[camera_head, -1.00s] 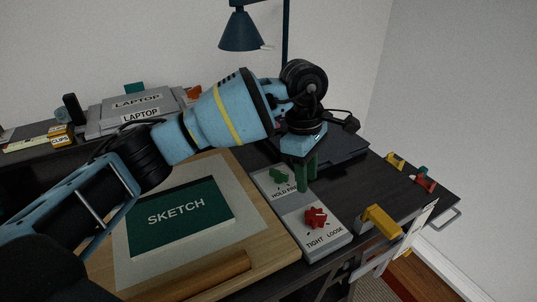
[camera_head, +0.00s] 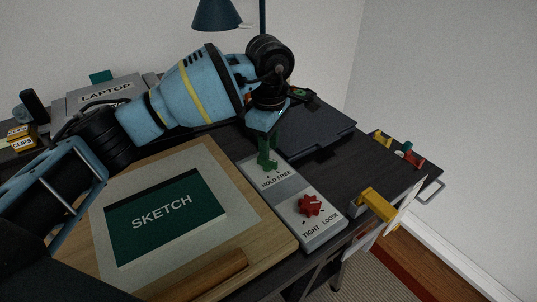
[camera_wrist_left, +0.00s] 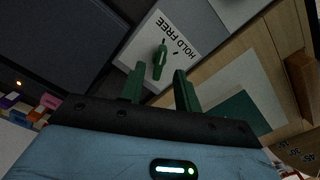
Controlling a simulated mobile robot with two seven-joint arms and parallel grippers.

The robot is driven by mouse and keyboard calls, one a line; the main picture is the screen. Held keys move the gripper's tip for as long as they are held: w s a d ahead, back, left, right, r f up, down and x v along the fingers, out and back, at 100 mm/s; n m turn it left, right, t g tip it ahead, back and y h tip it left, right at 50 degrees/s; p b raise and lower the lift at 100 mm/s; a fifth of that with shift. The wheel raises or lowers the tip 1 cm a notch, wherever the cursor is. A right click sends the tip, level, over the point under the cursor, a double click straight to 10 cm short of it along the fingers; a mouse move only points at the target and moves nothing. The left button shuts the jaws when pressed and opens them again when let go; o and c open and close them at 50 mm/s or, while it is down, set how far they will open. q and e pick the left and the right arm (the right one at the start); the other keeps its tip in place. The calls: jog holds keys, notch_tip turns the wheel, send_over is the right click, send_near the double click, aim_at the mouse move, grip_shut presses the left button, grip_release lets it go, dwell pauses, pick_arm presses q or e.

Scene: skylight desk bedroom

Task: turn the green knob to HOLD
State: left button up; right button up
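The green knob (camera_wrist_left: 160,62) sits on a light panel (camera_head: 320,236) marked HOLD and FREE. In the left wrist view its narrow end appears to point toward the FREE mark. My left gripper (camera_head: 267,152) is above the knob with its green fingers pointing down. In the left wrist view the gripper (camera_wrist_left: 158,78) is open, and the knob shows between and just beyond the fingertips, with gaps on both sides. In the head view the fingers and knob overlap, so contact is hard to judge there. My right gripper is not in view.
A red knob (camera_head: 310,205) marked TIGHT and LOOSE is on the panel's near half. A wooden board (camera_head: 270,232) with a green SKETCH pad (camera_head: 165,218) lies left. A dark flat slab (camera_head: 315,130) lies behind. A yellow clamp-like piece (camera_head: 378,204) is at the right desk edge.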

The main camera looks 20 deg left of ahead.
pick_arm(q)
jog(key=shift+f, duration=1.75)
grip_shut()
